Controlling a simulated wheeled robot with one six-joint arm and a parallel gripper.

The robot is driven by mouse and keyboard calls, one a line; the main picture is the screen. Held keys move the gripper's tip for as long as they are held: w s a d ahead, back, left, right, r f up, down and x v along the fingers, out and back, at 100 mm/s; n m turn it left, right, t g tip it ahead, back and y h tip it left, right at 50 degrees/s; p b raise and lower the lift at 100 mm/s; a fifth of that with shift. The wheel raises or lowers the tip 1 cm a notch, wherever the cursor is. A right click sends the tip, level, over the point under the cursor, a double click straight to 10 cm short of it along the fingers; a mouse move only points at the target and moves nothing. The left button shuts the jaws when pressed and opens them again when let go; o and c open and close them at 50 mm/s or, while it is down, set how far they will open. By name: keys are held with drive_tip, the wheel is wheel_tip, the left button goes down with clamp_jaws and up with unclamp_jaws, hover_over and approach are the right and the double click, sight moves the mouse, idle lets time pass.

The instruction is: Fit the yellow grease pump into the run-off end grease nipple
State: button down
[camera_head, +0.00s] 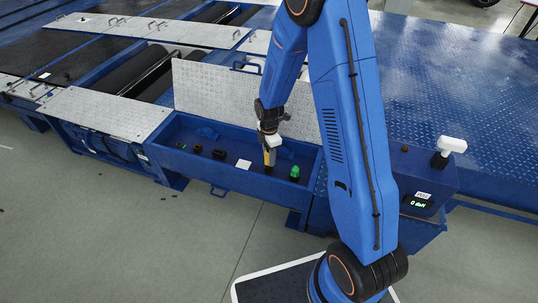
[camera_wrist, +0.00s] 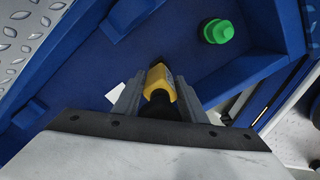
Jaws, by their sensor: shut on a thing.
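The yellow grease pump (camera_head: 270,155) is in my gripper (camera_head: 269,147), over the blue trough in the head view. In the wrist view the pump (camera_wrist: 158,82) sits between the two grey fingers of my gripper (camera_wrist: 157,95), which is shut on it. The pump looks about upright in the head view. I cannot tell whether its lower end touches anything. The run-off end grease nipple cannot be made out for sure; several small dark fittings (camera_head: 219,154) stand in the trough to the left of the pump.
The blue trough (camera_head: 240,184) has walls around it and a raised tread-plate lid (camera_head: 215,95) behind. A green-capped item (camera_head: 294,173) stands right of the pump, and in the wrist view (camera_wrist: 217,31). A white card (camera_head: 243,164) lies left. A display box (camera_head: 420,180) stands right.

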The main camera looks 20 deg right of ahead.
drive_tip(key=shift+f, duration=0.55)
drive_tip(key=c, duration=1)
unclamp_jaws()
drive_tip(key=shift+r, duration=0.1)
